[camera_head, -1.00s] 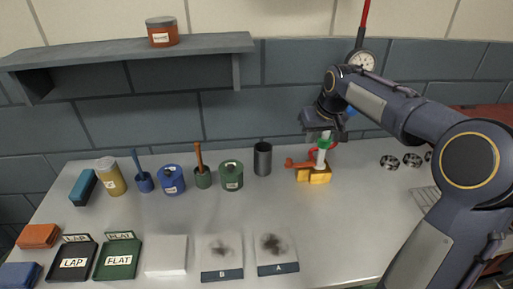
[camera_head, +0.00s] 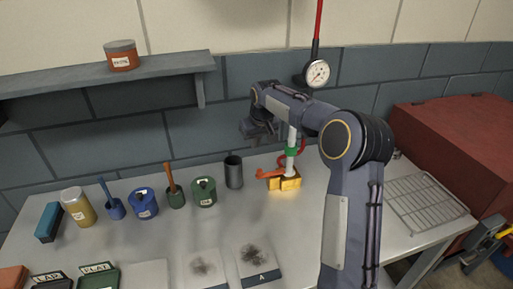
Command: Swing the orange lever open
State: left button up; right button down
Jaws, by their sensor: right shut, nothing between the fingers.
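The orange lever (camera_head: 268,173) points left from a fixture on the bench. The fixture has a yellow base (camera_head: 285,184), an upright white post (camera_head: 292,138) with a green collar (camera_head: 291,151), and a red hose curving beside it. My right gripper (camera_head: 264,142) is shut and empty. It appears above the lever and left of the post, apart from the lever; its fingertips are small and dark. My left gripper is not in view.
A dark cup (camera_head: 233,172) stands just left of the lever. Green (camera_head: 204,193) and blue (camera_head: 143,203) pots are further left. A wire rack (camera_head: 425,203) and red box (camera_head: 455,140) are at right. A gauge (camera_head: 317,73) hangs behind the post.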

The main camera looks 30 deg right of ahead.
notch_tip(320, 180, down, 8)
jog(key=s+p, duration=0.1)
jog(key=p, duration=0.1)
dwell(0.3)
jog(key=shift+s+r, duration=0.1)
jog(key=shift+s, duration=0.05)
